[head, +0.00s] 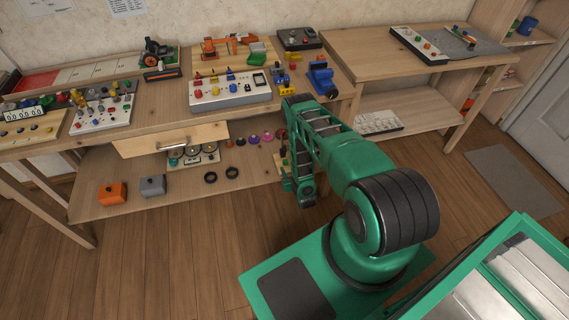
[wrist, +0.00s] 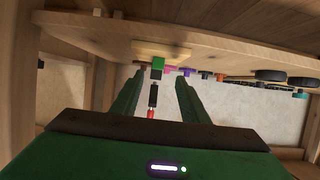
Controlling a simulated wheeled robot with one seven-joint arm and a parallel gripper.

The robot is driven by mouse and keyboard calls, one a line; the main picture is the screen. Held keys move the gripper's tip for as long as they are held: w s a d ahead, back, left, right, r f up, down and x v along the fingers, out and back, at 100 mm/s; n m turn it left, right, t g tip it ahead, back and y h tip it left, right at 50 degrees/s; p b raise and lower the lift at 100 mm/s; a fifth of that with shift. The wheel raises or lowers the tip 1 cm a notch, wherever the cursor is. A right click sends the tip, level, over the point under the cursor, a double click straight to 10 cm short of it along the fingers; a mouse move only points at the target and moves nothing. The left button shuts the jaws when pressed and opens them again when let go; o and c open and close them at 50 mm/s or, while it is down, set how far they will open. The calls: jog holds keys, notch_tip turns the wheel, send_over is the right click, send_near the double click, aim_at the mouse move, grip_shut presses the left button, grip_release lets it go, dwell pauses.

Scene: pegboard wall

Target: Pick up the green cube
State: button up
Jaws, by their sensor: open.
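The green cube (wrist: 158,62) shows in the wrist view, on a small tan board (wrist: 150,49) at the shelf's edge. I cannot make it out clearly in the head view, where my arm covers that part of the lower shelf. My gripper (wrist: 159,77) is open, with its two green fingers apart and pointing toward the cube. The cube appears between the finger lines, beyond the tips, and nothing is held. A dark piece (wrist: 154,95) and a red piece (wrist: 151,113) also appear between the fingers.
The lower shelf (head: 185,200) holds black rings (head: 210,177), an orange block (head: 112,193), a grey block (head: 152,186) and several small coloured pieces. The crowded tabletop (head: 160,122) and open drawer (head: 172,139) overhang it. Wooden floor (head: 150,265) in front is clear.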

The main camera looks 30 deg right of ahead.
aim_at(286, 163)
jog(key=shift+x, duration=0.95)
jog(key=shift+d+x, duration=0.1)
jog(key=shift+x, duration=1.1)
jog(key=shift+d+x, duration=0.15)
jog(key=shift+x, duration=1)
jog(key=shift+s+f, duration=0.1)
grip_shut()
